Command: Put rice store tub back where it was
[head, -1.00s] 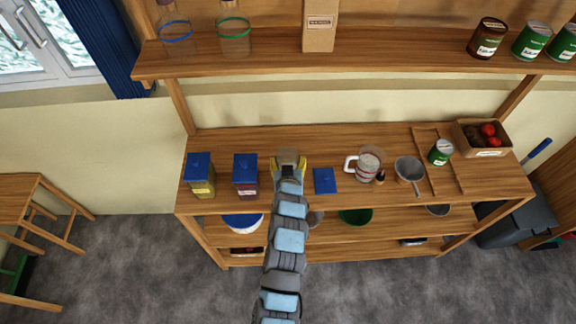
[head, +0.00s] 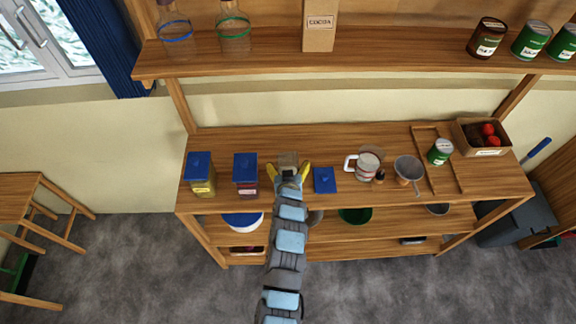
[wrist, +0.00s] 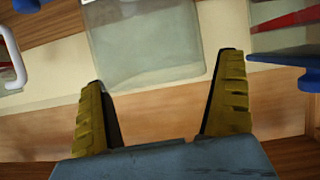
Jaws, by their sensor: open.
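A clear, lidless tub (head: 288,159) stands on the worktop just beyond my gripper, and it also shows in the wrist view (wrist: 145,40). I take it for the rice store tub; no label on it is readable. My gripper (head: 289,172) is open, its yellow fingers spread on the near side of the tub. In the wrist view my gripper (wrist: 160,100) has nothing between its fingertips, and the tub is ahead of them, apart. A flat blue lid (head: 324,180) lies on the worktop to the right.
Two blue-lidded tubs (head: 201,175) (head: 245,175) stand to the left. To the right are a jug (head: 368,164), a grey sieve-like pan (head: 408,170), a green can (head: 440,151) and a produce box (head: 492,150). An upper shelf (head: 380,63) overhangs the back.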

